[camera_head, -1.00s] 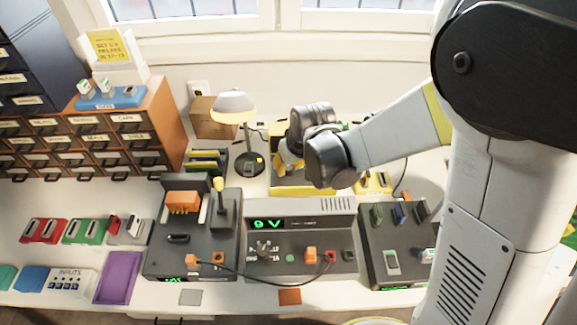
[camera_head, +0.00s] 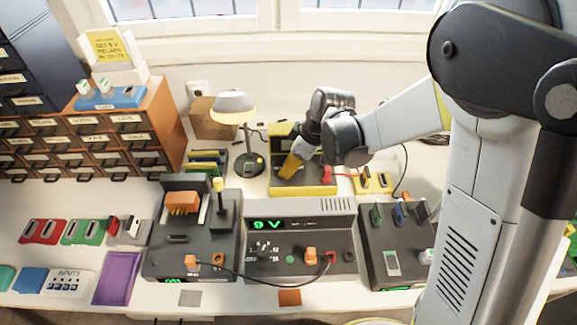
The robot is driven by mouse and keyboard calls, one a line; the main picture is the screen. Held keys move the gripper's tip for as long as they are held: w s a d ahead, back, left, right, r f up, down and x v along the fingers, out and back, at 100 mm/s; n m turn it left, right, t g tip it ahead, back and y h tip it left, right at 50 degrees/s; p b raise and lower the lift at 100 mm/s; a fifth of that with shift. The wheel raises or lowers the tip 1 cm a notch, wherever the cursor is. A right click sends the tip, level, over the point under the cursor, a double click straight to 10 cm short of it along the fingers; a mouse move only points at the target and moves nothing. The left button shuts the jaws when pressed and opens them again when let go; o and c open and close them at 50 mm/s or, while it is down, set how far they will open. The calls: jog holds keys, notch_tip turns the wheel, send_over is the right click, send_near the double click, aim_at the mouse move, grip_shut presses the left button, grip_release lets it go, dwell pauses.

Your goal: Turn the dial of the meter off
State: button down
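The meter (camera_head: 318,190) is a yellow-edged box with a dark face at the back of the bench, right of the lamp. Red plugs or leads show at its right side. My gripper (camera_head: 291,165) reaches over the meter from the right, with an orange-yellow part low over its face. I cannot tell whether it touches the meter. The meter's dial is not clearly visible; the gripper and wrist cover part of the face. The finger opening is too small to make out.
A grey unit reading "9 V" (camera_head: 343,206) stands in front of the meter, between a dark unit with a lever (camera_head: 160,250) and a dark unit with switches (camera_head: 385,235). The lamp (camera_head: 233,103) stands close left. A cable loops along the front.

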dwell(0.5)
jog(key=c, duration=1.1)
grip_release()
jog(key=v, duration=1.2)
jog(key=s+d+r+m+t+h, duration=0.2)
jog(key=s+d+m, duration=0.3)
jog(key=s, duration=0.3)
jog(key=s+d+r+m+t+h, duration=0.2)
jog(key=s+d+m+t, duration=0.1)
jog(key=s+d+m, duration=0.3)
jog(key=shift+s+r+m, duration=0.35)
jog(key=shift+s+m, duration=0.55)
jog(key=shift+m, duration=0.1)
